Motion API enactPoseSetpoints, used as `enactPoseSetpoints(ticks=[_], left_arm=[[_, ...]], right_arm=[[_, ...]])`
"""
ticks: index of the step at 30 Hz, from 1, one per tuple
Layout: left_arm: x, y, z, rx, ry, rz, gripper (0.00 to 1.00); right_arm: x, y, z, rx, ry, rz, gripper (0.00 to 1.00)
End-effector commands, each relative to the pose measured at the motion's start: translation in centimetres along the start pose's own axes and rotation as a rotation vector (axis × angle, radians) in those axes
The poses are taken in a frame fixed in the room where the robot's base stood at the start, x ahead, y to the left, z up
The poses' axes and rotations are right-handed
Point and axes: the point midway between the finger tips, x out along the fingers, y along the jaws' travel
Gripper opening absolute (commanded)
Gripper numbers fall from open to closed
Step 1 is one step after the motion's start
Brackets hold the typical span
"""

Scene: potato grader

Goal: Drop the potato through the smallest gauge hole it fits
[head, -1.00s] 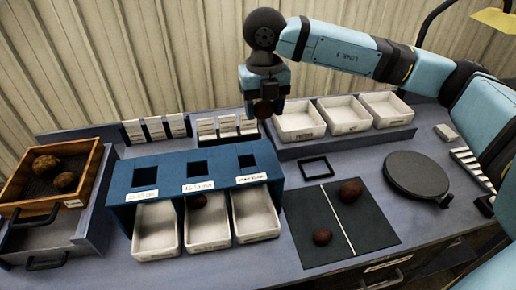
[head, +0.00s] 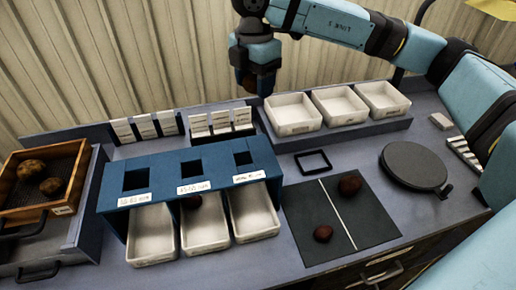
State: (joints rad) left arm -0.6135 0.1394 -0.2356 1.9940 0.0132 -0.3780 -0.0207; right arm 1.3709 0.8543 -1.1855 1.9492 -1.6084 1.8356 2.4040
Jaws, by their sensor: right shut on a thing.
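My right gripper (head: 257,88) is in the air at the upper middle, behind the gauge box and left of the white trays. It points down and is shut on a dark reddish-brown potato (head: 250,85), partly hidden by the fingers. The blue gauge box (head: 165,181) has three square holes in its top: left hole (head: 135,179), middle hole (head: 191,168), right hole (head: 243,158). The left one looks largest and the right one smallest. White bins stand below: left (head: 152,236), middle (head: 205,230), right (head: 253,212). A potato (head: 194,201) lies in the middle bin. My left gripper is not in view.
Two dark potatoes (head: 349,184) (head: 323,233) lie on a dark mat with a white line (head: 370,225). A wooden crate (head: 77,180) holds potatoes at left. White trays (head: 292,113), label cards (head: 222,121), a black frame (head: 312,161) and a round dark plate (head: 412,166) stand around.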

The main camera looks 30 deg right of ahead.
Motion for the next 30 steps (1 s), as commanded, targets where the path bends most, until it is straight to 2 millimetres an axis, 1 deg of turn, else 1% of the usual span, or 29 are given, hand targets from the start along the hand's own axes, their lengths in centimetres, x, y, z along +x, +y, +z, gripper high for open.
enactPoseSetpoints(ticks=[2,5,8,12,18,21,30], left_arm=[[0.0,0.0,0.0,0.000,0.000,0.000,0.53],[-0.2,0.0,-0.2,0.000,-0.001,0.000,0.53],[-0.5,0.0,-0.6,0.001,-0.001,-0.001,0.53],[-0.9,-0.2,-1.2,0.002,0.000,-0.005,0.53],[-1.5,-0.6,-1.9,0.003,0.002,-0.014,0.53],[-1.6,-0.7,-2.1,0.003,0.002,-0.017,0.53],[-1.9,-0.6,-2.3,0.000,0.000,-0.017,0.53]], right_arm=[[0.2,0.0,0.0,0.000,0.000,-0.001,0.32],[1.2,0.0,0.0,0.000,0.001,-0.002,0.32],[3.5,-0.1,0.0,0.000,0.000,-0.005,0.32],[7.3,-0.1,0.1,0.000,0.000,-0.006,0.32],[12.4,-0.1,0.0,-0.001,0.000,-0.004,0.32],[14.2,-0.1,0.0,-0.001,-0.001,-0.003,0.32],[16.9,0.0,0.0,-0.001,0.000,-0.003,0.32]])
